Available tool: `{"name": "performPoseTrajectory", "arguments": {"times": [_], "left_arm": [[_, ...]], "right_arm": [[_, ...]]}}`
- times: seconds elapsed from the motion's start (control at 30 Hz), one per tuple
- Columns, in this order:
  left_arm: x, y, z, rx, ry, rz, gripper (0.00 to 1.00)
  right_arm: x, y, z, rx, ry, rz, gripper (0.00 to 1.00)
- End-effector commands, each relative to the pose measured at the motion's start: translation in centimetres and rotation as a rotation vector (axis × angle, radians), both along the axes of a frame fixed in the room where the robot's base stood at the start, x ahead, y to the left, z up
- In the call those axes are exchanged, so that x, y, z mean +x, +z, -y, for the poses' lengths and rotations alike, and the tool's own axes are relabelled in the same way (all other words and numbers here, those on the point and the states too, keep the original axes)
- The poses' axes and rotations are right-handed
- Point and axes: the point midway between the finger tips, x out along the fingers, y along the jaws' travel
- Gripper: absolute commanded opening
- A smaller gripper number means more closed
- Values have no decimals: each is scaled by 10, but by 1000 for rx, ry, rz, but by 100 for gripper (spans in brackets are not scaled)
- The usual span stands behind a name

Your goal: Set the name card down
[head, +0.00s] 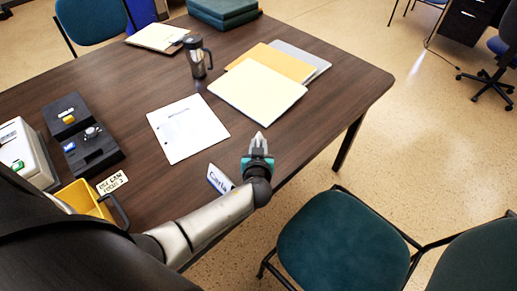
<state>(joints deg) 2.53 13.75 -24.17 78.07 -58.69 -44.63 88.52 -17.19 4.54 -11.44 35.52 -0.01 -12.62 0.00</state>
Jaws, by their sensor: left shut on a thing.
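The name card (220,179), white with blue and lettered "Carla", shows at the table's near edge, just left of my left gripper (258,143). My forearm and wrist hide its right part. My left gripper is shut, with pale fingertips and teal parts beside them, above the near edge of the dark wood table (330,90). I take the name card to be what it holds, but the contact is hidden. I cannot tell whether the card touches the table. My right gripper is not in view.
A white sheet (187,128) and a pale yellow folder (258,92) lie beyond the gripper. A steel mug (196,58) stands further back. A black device (84,135) and a yellow bin (84,199) are at left. A teal chair (343,243) stands at the near side.

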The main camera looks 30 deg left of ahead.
Motion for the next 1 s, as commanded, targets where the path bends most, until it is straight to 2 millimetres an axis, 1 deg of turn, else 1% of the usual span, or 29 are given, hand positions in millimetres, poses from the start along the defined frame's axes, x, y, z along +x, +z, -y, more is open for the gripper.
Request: {"name": "performPoseTrajectory", "arguments": {"times": [0.03,0.07,0.3,0.43,0.47,0.7,1.0], "left_arm": [[0,-6,0,2,-2,0,0],[0,-7,0,2,-2,0,0],[0,-6,0,0,-1,1,0],[0,-10,0,0,-1,1,0],[0,-9,0,0,-1,1,29],[0,-8,0,0,0,0,56],[0,-7,0,0,0,0,57]], "right_arm": [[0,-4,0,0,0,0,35],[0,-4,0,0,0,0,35],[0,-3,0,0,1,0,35],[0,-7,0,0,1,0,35],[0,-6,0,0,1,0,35],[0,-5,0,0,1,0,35],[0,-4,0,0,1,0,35]]}}
